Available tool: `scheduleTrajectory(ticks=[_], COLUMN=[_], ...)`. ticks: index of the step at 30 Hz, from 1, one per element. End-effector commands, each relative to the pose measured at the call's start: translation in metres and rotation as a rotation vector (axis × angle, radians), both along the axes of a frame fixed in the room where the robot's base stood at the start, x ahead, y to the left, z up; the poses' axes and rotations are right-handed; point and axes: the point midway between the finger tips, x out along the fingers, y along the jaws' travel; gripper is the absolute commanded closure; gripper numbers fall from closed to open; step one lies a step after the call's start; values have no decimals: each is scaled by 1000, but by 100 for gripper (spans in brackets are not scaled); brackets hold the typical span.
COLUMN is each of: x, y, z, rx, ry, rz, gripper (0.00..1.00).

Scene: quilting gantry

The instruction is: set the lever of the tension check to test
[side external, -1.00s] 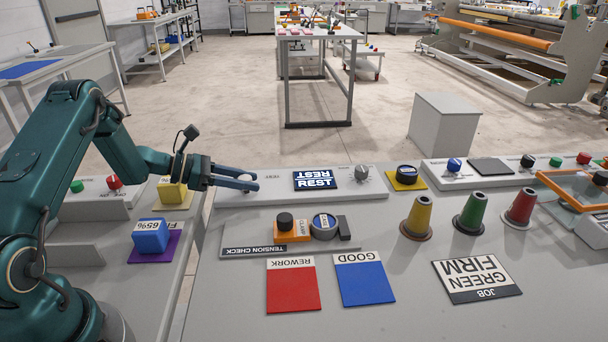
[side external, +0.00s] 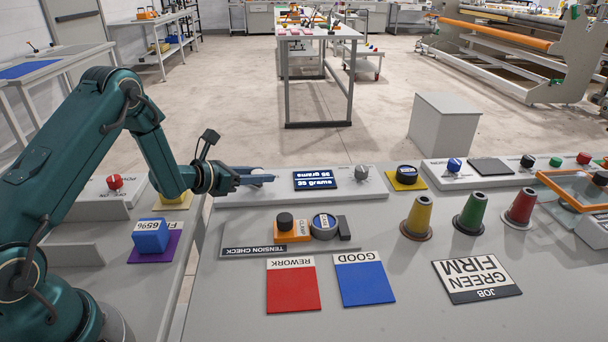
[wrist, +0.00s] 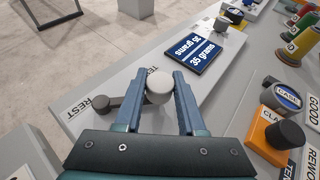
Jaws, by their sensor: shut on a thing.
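The lever's pale round knob (wrist: 159,86) sits between the two blue fingers of my gripper (wrist: 162,98) in the wrist view. My gripper is shut on it. The dark lever arm (wrist: 122,102) runs left from the knob to a dark pivot, partly behind a finger. A REST label shows beside the pivot end; other lettering near the lever is partly hidden. In the side view my gripper (side external: 258,177) is at the left part of the long grey panel and mostly hides the knob. The display (side external: 315,179) on that panel reads 35 grams.
A grey dial (side external: 361,173) stands right of the display. Red and blue cards (side external: 364,283) lie nearer. Coloured cones (side external: 418,217) stand to the right.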

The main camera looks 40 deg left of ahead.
Motion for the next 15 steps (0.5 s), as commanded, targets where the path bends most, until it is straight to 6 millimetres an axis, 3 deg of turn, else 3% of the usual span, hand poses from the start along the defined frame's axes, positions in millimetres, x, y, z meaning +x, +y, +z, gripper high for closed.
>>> scheduleTrajectory(ticks=[11,12,13,15], x=[3,3,2,2], y=[-1,-1,-1,-1], z=[2,2,2,2], rx=[2,2,1,1], ry=[-7,-7,-7,-6], rz=[-2,-2,-1,-1], gripper=[100,46,34,31])
